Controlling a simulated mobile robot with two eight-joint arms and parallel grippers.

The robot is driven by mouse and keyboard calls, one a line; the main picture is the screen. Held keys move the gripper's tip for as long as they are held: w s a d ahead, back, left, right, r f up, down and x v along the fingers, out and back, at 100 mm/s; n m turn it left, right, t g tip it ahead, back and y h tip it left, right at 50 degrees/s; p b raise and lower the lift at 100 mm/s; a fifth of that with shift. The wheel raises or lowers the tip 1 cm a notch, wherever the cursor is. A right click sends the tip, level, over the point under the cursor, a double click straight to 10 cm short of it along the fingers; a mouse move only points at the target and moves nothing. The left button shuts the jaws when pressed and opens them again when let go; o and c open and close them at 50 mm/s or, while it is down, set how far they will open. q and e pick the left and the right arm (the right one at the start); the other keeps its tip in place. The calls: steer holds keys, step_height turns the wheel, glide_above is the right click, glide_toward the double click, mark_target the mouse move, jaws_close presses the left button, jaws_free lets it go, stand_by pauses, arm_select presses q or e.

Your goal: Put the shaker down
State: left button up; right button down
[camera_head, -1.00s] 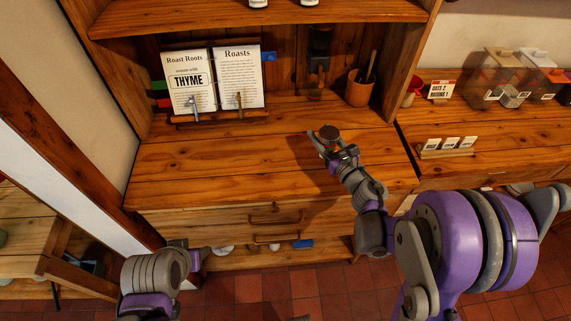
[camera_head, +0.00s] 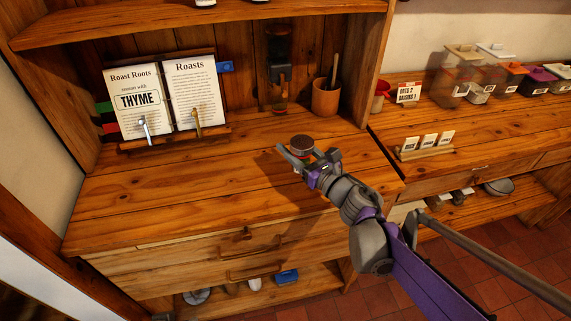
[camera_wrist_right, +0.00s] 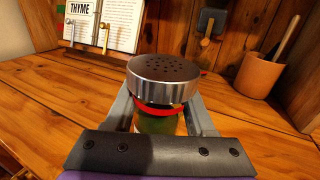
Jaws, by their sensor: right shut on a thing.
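The shaker (camera_wrist_right: 164,80) has a perforated steel cap, a red band and a green lower part in the right wrist view. It is upright between the two fingers of my right gripper (camera_wrist_right: 160,118), which is shut on it. In the head view the shaker (camera_head: 301,145) shows as a small dark round top at the end of my right gripper (camera_head: 304,156), over the right part of the wooden counter (camera_head: 190,185). Its base is hidden, so I cannot tell whether it touches the counter. My left gripper is not in view.
A cookbook (camera_head: 135,95) open on a stand is at the back left of the counter. A terracotta pot (camera_head: 326,97) and a dark wall-mounted device (camera_head: 279,70) are at the back. A card holder (camera_head: 426,151) stands on the right counter. The counter's left and middle are clear.

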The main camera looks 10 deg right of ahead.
step_height(320, 180, down, 4)
steer(key=shift+f+b, duration=0.15)
steer(key=shift+b, duration=0.4)
steer(key=shift+c, duration=1.2)
jaws_free()
steer(key=shift+f, duration=0.1)
steer(key=shift+r, duration=0.2)
steer(key=p+v, duration=0.1)
steer(key=v, duration=1.1)
steer(key=shift+s, duration=0.1)
